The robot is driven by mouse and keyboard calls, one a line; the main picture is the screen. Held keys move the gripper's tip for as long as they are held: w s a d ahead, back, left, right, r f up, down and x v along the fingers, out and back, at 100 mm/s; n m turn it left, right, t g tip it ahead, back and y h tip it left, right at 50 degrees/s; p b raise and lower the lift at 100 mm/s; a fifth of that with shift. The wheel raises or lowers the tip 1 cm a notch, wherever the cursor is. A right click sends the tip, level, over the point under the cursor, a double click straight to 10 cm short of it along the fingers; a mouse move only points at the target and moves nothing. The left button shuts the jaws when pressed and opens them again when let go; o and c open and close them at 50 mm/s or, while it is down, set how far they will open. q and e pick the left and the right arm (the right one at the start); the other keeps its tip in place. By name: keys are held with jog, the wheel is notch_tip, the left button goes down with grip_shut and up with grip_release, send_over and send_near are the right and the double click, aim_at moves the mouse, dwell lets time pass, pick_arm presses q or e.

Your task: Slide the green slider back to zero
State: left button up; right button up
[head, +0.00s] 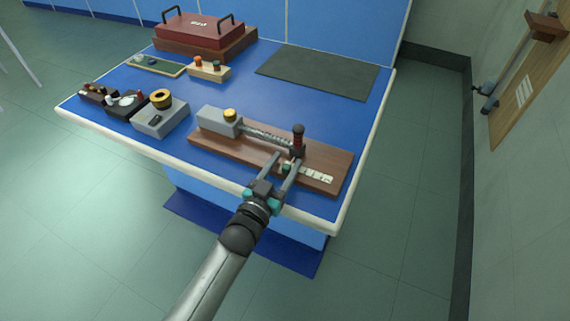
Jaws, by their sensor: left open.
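A brown wooden board (215,143) on the blue table carries a grey block with a yellow knob (230,114), a threaded grey rod (265,136) and an upright red-and-black handle (298,140). A pale scale strip (316,174) lies on the board right of the handle. A small green part, seemingly the green slider (286,168), shows just below the handle, partly hidden by my gripper. My left gripper (287,160) is open, its two fingers reaching over the board's front edge on either side of the green part. I cannot tell whether they touch it. My right gripper is not in view.
A red case (199,28) stands at the back. A dark mat (318,72) lies bare at the back right. The table's pale rim (240,187) runs under my gripper.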

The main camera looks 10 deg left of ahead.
pick_arm(q)
jog(key=shift+s+a, duration=0.1)
jog(key=shift+s, duration=0.45)
jog(key=p+v, duration=0.2)
jog(key=v, duration=1.2)
jog(key=shift+p, duration=0.35)
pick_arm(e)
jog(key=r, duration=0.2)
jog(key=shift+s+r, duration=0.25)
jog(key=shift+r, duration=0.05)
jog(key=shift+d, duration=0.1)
